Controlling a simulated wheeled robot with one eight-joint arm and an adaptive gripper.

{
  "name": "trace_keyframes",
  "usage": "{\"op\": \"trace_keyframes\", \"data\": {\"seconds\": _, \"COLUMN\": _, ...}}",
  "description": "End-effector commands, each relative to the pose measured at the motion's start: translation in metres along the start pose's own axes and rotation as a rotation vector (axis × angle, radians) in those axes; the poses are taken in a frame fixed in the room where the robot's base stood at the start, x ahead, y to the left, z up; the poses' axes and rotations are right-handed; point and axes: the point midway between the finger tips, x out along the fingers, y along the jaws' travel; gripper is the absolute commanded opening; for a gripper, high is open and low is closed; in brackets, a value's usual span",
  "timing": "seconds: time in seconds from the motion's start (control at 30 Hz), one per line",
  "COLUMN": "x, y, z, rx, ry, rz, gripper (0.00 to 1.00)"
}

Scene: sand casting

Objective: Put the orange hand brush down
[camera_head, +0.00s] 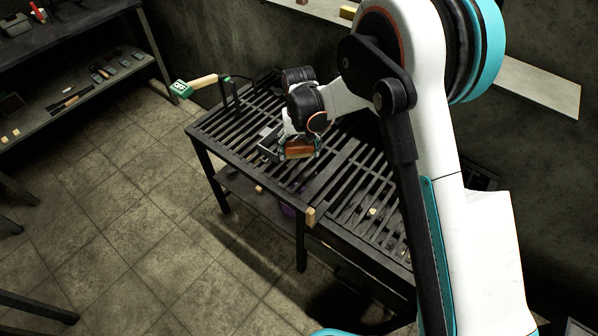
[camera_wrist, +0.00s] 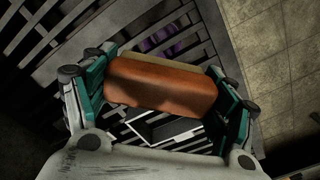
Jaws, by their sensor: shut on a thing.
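The orange hand brush (camera_wrist: 160,90) lies crosswise between the fingers of my gripper (camera_wrist: 160,95) in the wrist view, with a strip of pale bristles along its far edge. Both teal and black fingers press on its ends. In the head view my gripper (camera_head: 299,142) holds the brush (camera_head: 298,151) over the slatted black metal table (camera_head: 345,181), near its front edge. I cannot tell whether the brush touches the slats.
A small wooden block (camera_head: 310,216) is at the front edge. Shelves (camera_head: 90,72) stand at left. Slats right of my gripper are mostly clear.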

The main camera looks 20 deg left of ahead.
Motion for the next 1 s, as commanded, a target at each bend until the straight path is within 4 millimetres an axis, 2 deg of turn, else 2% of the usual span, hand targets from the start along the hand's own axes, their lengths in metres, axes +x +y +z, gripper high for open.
{"op": "trace_keyframes", "data": {"seconds": 0.03, "x": 0.017, "y": 0.000, "z": 0.000, "rx": 0.000, "ry": 0.000, "rz": 0.000, "gripper": 0.40}}
{"op": "trace_keyframes", "data": {"seconds": 0.2, "x": 0.048, "y": 0.000, "z": 0.000, "rx": 0.000, "ry": 0.000, "rz": 0.000, "gripper": 0.40}}
{"op": "trace_keyframes", "data": {"seconds": 0.47, "x": 0.064, "y": 0.000, "z": 0.000, "rx": 0.000, "ry": 0.000, "rz": 0.000, "gripper": 0.40}}
{"op": "trace_keyframes", "data": {"seconds": 0.73, "x": 0.100, "y": 0.000, "z": 0.000, "rx": 0.000, "ry": 0.000, "rz": 0.000, "gripper": 0.40}}
{"op": "trace_keyframes", "data": {"seconds": 1.0, "x": 0.102, "y": 0.000, "z": 0.000, "rx": 0.000, "ry": 0.000, "rz": 0.000, "gripper": 0.40}}
